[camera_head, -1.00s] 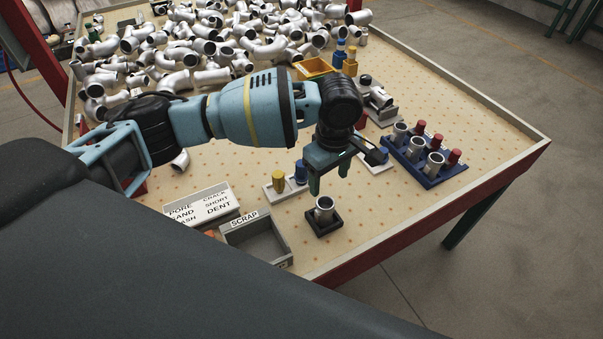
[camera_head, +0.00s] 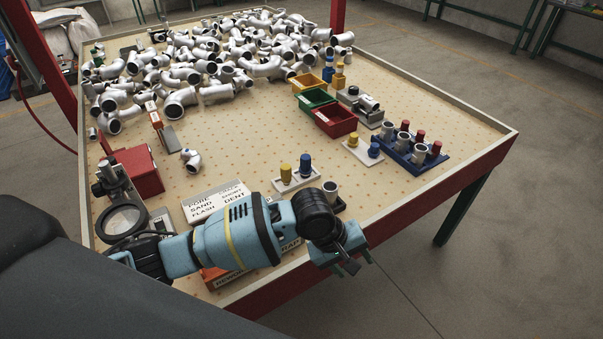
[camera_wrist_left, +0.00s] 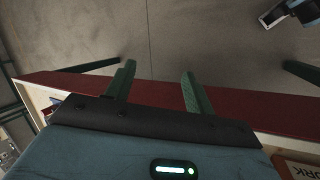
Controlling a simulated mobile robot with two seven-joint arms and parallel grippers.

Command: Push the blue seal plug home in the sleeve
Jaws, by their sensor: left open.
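A grey metal sleeve (camera_head: 330,188) stands upright in a small dark block near the table's front edge, partly hidden behind my left wrist. Its mouth looks dark; I cannot tell whether a plug sits inside. Another blue plug (camera_head: 374,150) stands in a second pale holder to the right. My left gripper (camera_head: 357,268) is beyond the front edge, apart from the sleeve. In the left wrist view its fingers (camera_wrist_left: 159,72) are spread and empty over the floor.
A blue rack (camera_head: 418,160) with sleeves and red plugs stands at the right. Red (camera_head: 336,120), green (camera_head: 315,98) and yellow bins stand behind. A pile of pipe elbows (camera_head: 215,60) fills the back. A magnifier (camera_head: 123,220) stands at the left. The table's middle is mostly clear.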

